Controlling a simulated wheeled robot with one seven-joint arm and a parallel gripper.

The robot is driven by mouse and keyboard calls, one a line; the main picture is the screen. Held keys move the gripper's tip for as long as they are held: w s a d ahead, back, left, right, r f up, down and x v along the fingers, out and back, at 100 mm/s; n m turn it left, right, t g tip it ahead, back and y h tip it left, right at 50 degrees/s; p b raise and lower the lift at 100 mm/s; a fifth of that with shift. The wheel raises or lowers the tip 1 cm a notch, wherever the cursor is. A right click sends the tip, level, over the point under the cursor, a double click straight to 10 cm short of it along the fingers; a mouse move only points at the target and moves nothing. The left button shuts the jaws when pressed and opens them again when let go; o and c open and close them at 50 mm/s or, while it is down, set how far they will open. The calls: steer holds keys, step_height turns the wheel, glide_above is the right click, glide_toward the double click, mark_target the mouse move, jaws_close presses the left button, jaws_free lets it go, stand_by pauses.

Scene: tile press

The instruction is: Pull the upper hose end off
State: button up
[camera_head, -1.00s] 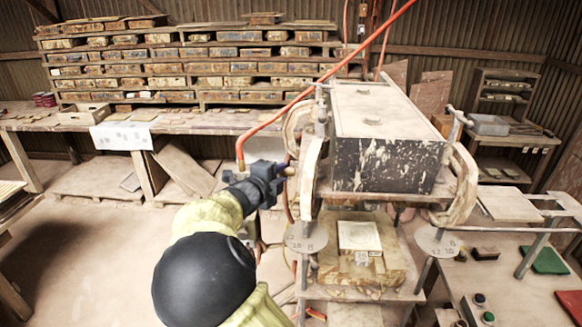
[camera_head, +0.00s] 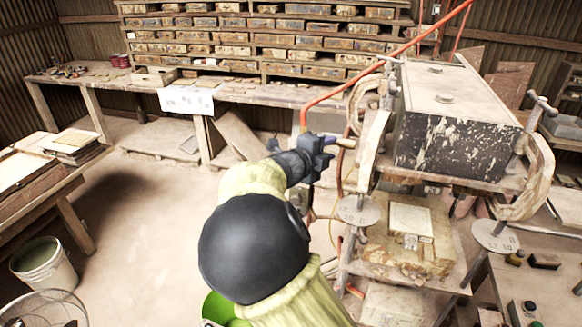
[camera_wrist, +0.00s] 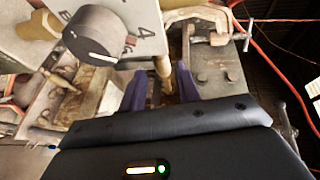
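The upper hose is orange-red. In the head view it runs down from the top right to its end (camera_head: 303,122), which drops behind my gripper (camera_head: 320,153) at the left side of the press (camera_head: 445,125). A brass-coloured fitting (camera_head: 345,143) points out just right of the fingers. In the wrist view, the two purple-blue fingers of my gripper (camera_wrist: 160,88) stand apart, on either side of a brass-coloured stem (camera_wrist: 162,68). Narrow gaps appear to show beside the stem, so the fingers look open around it. The joint between hose and fitting is hidden.
A grey box with a black knob (camera_wrist: 93,35) is close to the left finger in the wrist view. Round number plates (camera_head: 359,210) hang below the press. A workbench (camera_head: 235,92) and tile shelves stand behind. The floor at left is open, with a bucket (camera_head: 42,262).

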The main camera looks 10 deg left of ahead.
steer(key=b+v, duration=0.3)
steer(key=v, duration=1.1)
steer(key=shift+a, duration=0.45)
